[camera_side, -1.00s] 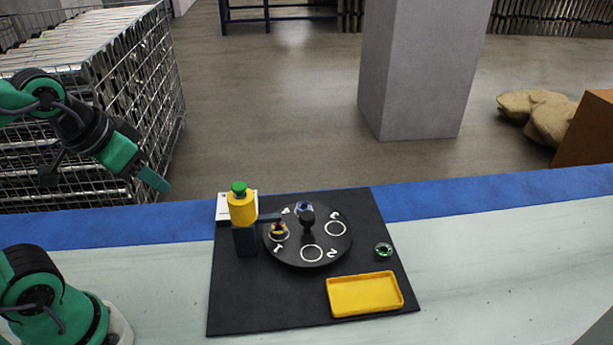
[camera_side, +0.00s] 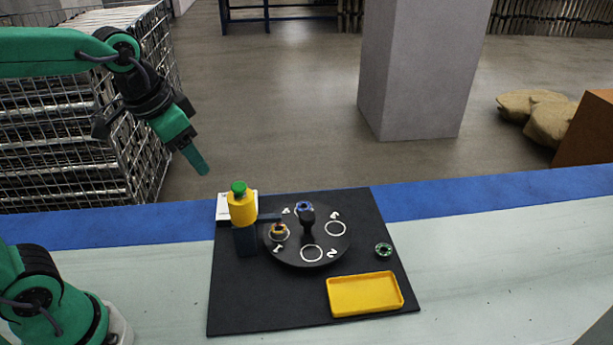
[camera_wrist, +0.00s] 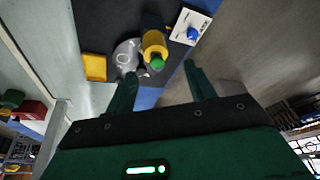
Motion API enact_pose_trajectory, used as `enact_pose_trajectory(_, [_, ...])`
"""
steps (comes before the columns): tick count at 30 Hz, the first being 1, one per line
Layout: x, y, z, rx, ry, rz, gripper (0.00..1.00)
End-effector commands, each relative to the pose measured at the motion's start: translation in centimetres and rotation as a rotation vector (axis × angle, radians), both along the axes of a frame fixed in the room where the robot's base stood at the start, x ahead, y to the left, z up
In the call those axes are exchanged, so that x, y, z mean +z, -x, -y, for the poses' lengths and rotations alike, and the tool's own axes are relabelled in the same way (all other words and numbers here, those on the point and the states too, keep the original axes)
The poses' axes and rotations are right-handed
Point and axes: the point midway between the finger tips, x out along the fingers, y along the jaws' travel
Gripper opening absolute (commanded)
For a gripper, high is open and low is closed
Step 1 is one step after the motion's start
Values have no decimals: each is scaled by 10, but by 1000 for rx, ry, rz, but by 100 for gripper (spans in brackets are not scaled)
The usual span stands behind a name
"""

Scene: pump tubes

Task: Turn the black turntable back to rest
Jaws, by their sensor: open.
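The black turntable (camera_side: 325,256) lies flat on a black mat (camera_side: 240,305), with white numbered rings and a dark central knob (camera_side: 307,216). A small part with orange on it (camera_side: 279,231) sits in the ring at its left, and a blue part (camera_side: 304,207) sits at its back. A yellow bottle-shaped pump (camera_side: 242,208) with a green top stands on a dark post at the turntable's left, with an arm over it. My gripper (camera_side: 200,165) is open and empty, in the air behind and left of the pump. In the wrist view the turntable (camera_wrist: 125,57) shows beyond the fingers.
A yellow tray (camera_side: 365,295) lies at the mat's front right. A small green-and-black ring part (camera_side: 383,250) lies right of the turntable. A white box (camera_side: 222,208) with a blue knob (camera_wrist: 193,33) stands behind the pump. The table right of the mat is clear.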

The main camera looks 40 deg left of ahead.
Motion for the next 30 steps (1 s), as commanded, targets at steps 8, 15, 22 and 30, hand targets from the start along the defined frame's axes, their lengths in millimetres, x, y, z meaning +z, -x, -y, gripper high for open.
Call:
enact_pose_trajectory(8, [-9, -48, 23, -132, -34, -85, 54])
enact_pose_trajectory(15, [-26, -87, 47, -246, -63, -154, 54])
enact_pose_trajectory(22, [-51, -121, 73, -357, -87, -217, 54])
enact_pose_trajectory(30, [-89, -154, 104, -480, -113, -290, 54])
